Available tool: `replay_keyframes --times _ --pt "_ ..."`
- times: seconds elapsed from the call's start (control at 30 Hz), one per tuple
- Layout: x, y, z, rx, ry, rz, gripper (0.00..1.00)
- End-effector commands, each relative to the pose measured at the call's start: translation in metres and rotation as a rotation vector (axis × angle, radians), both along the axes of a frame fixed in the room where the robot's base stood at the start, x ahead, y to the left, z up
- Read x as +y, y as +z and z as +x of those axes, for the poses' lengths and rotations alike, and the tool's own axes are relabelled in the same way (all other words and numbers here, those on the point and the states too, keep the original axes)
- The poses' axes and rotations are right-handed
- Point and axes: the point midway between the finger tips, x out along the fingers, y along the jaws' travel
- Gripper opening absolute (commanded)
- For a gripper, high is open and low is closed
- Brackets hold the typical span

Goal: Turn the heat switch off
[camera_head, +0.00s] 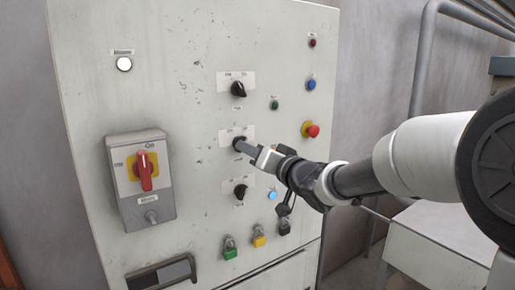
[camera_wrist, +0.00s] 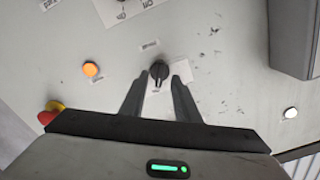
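A row of three black rotary switches runs down the white panel (camera_head: 205,75): the upper (camera_head: 238,90), the middle (camera_head: 238,143) and the lower (camera_head: 240,191). Their labels are too small to tell which one is the heat switch. My gripper (camera_head: 246,147) is at the middle switch and partly covers it. In the wrist view the fingers (camera_wrist: 160,78) are open, one on each side of this black switch (camera_wrist: 159,70). Small gaps seem to show between fingers and switch. Its bar runs roughly up and down in that picture.
A red main handle sits on a grey box (camera_head: 146,210) at left. An orange button (camera_wrist: 90,69) shows beside the switch in the wrist view.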

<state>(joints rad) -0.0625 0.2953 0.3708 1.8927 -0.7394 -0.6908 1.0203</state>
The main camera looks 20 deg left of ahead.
Motion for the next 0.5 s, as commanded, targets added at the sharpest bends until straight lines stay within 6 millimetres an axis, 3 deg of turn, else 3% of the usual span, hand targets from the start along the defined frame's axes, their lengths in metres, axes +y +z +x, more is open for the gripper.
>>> replay_keyframes --times 0.2,0.5 --pt "0.015 0.000 0.013 -0.001 0.000 -0.001 0.29" --pt "0.016 0.000 0.014 0.000 -0.001 -0.001 0.29"
